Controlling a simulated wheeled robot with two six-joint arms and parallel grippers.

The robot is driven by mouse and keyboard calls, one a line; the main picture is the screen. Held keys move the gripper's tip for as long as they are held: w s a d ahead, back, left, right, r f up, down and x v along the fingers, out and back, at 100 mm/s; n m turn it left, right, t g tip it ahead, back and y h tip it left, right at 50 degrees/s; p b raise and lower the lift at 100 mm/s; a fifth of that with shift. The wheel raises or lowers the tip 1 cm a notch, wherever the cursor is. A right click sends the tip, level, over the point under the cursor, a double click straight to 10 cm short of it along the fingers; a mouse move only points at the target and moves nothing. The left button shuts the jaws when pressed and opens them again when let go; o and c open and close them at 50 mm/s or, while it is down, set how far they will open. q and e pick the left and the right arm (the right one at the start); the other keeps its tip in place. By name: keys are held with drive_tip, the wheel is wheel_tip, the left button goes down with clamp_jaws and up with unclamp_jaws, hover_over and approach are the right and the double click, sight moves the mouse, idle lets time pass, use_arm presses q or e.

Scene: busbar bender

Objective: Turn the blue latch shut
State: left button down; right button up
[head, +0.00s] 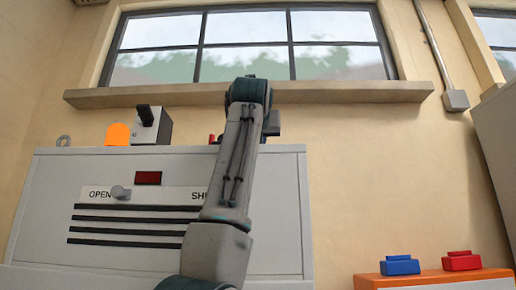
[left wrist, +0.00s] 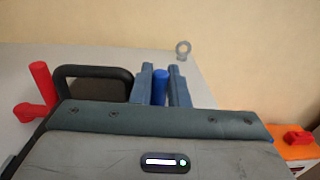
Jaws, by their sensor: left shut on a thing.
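In the left wrist view my left gripper (left wrist: 161,70) is shut on the blue latch (left wrist: 160,88), an upright blue handle with one finger on each side of it. Its lower part is hidden behind the gripper body. In the head view my left arm rises in front of the grey cabinet (head: 285,175) and reaches its top. The arm hides the latch and most of the gripper there. My right gripper is in neither view.
A red handle (left wrist: 40,82) and a black loop handle (left wrist: 92,84) stand beside the gripper. A metal ring (left wrist: 183,49) lies beyond. On the cabinet are an orange lamp (head: 118,134), a switch box (head: 150,127) and a grey knob (head: 121,192) near "OPEN". An orange stand (head: 440,277) is at right.

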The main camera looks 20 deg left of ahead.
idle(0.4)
use_arm(q)
drive_tip(key=c, duration=1.5)
unclamp_jaws()
drive_tip(key=shift+d, duration=0.1)
drive_tip(key=shift+w+d, duration=0.1)
drive_tip(key=shift+d, duration=0.15)
drive_tip(key=shift+a, duration=0.15)
